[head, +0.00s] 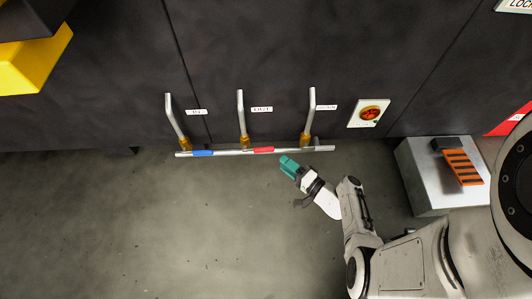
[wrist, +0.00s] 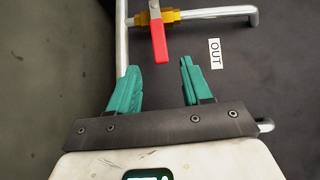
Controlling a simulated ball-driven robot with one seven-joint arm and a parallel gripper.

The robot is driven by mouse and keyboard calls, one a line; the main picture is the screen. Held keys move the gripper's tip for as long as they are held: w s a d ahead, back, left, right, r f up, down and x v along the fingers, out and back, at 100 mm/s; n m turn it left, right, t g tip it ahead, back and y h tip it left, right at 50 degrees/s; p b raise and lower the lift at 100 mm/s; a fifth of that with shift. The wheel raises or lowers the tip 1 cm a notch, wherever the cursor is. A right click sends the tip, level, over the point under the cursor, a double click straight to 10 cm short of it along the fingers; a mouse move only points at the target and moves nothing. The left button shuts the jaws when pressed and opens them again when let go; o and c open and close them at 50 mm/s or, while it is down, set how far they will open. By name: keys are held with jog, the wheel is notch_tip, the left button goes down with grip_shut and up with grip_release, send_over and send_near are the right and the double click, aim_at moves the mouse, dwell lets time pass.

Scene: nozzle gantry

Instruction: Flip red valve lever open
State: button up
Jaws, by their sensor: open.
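The red valve lever (head: 263,150) lies alongside the low horizontal pipe, just right of the middle brass valve (head: 244,141). In the wrist view the red lever (wrist: 158,40) points toward my gripper from a brass fitting (wrist: 168,16), crosswise to that fitting's branch pipe. My gripper (head: 288,162) has teal fingers and is to the right of the lever in the head view. In the wrist view my gripper (wrist: 160,68) is open and empty. The lever's tip is just ahead of the gap between the fingertips, apart from both.
A blue lever (head: 203,153) is at the left valve. The horizontal pipe (wrist: 122,40) runs along the left finger's side. A label reading OUT (wrist: 215,53) is on the dark wall. A red-yellow switch (head: 370,113) and a metal box (head: 415,180) are at right. Floor at left is clear.

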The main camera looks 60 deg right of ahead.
aim_at(268, 151)
jog(key=w, duration=0.2)
jog(key=w+b, duration=0.1)
jog(key=w, duration=0.2)
jog(key=w+d+b, duration=0.1)
jog(key=w, duration=0.2)
jog(key=shift+w+f, duration=0.2)
jog(key=shift+f, duration=0.05)
jog(key=shift+c, duration=0.2)
grip_shut()
